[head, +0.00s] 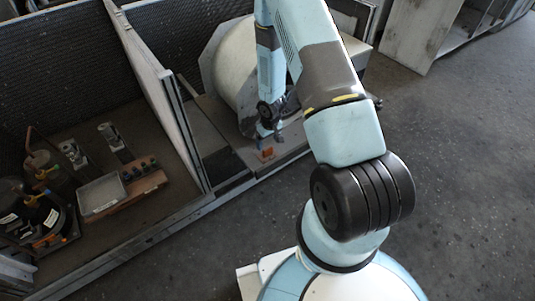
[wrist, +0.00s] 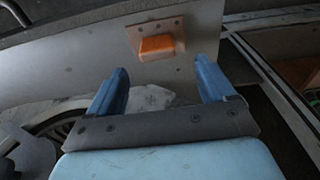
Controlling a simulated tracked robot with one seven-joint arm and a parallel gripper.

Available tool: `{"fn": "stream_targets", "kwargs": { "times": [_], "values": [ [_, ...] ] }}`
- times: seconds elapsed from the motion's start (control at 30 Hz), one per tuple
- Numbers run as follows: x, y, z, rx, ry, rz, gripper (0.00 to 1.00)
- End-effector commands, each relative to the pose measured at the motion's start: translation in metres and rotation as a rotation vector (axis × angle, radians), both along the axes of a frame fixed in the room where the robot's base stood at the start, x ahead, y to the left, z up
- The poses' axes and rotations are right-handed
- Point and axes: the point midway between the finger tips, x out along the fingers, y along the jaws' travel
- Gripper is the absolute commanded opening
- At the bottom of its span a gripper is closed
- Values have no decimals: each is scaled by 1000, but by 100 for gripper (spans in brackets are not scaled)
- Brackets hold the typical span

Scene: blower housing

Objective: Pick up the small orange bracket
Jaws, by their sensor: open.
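The small orange bracket (wrist: 157,46) shows in the wrist view, ahead of the fingers and slightly left of the middle of the gap between them. It lies on or against a brownish plate with small holes (wrist: 172,26). My gripper (wrist: 165,80) has its two blue fingers spread apart with nothing between them. In the head view the orange bracket (head: 268,152) is a small patch on the ledge just below my gripper (head: 267,140). The fingers do not appear to touch it.
A large pale rounded housing (head: 235,70) stands behind my gripper. An upright partition (head: 165,85) rises to its left. Left of that, a bay holds a grey tray (head: 101,194), a wooden block and several tools. Open floor (head: 460,180) lies to the right.

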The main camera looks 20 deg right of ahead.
Motion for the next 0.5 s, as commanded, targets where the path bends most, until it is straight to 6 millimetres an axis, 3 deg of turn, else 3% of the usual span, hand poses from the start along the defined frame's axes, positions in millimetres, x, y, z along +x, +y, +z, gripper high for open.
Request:
{"fn": "stream_targets", "kwargs": {
  "times": [0.27, 0.5],
  "values": [
    [1, 0, -14, 0, 0, 0, 83],
    [3, -2, -41, 0, 1, 0, 83]
  ]
}}
